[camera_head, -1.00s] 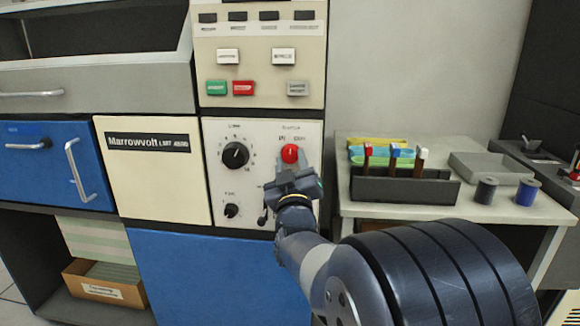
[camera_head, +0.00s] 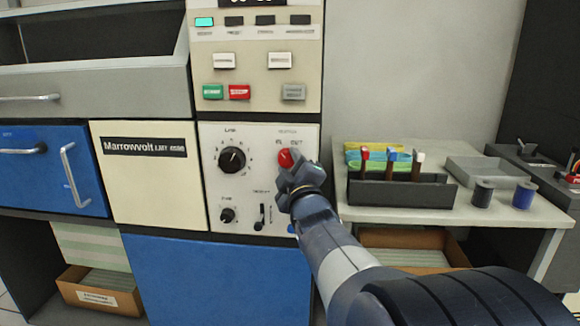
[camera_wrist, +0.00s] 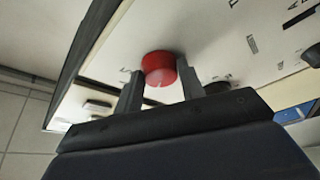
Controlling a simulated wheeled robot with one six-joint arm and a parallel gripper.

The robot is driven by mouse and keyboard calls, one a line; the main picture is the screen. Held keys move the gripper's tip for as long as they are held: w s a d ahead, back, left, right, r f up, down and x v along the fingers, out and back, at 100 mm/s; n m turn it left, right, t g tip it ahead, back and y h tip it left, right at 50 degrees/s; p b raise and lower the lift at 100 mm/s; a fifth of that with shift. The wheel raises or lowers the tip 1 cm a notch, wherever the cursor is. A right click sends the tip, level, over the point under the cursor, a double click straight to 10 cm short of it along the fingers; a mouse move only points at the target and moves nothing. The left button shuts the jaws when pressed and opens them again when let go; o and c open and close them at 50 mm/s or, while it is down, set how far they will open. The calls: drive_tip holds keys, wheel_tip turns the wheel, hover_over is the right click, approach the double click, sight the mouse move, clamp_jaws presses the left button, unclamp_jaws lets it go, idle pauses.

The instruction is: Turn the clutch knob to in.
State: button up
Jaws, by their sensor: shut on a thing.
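The red clutch knob (camera_head: 287,158) sits at the upper right of the white control panel (camera_head: 211,180), below small lettering. In the wrist view the red knob (camera_wrist: 158,68) is between my two grey fingers, with a thin light mark on its lower face. My gripper (camera_head: 292,172) is shut on the knob, and its arm reaches in from the lower right. The gripper covers the knob's lower right side in the head view. The lettering by the knob is too blurred to read surely; the right word looks like "OUT".
A black dial (camera_head: 232,159), a smaller black knob (camera_head: 227,215) and a small lever (camera_head: 262,216) share the panel. Green (camera_head: 213,91) and red (camera_head: 239,92) buttons are above. A side table (camera_head: 500,225) at the right bears a dark rack (camera_head: 405,192) and two spools.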

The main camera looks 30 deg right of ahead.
idle(0.4)
drive_tip(key=o, duration=1)
drive_tip(key=shift+s, duration=0.1)
drive_tip(key=p+v, duration=0.1)
drive_tip(key=v, duration=0.9)
drive_tip(key=shift+s+a+f+p, duration=0.1)
drive_tip(key=shift+s+a+p, duration=0.05)
drive_tip(key=shift+s+p, duration=0.15)
drive_tip(key=b+x, duration=0.1)
drive_tip(key=x, duration=1)
drive_tip(key=shift+b, duration=0.3)
drive_tip(key=shift+s, duration=0.1)
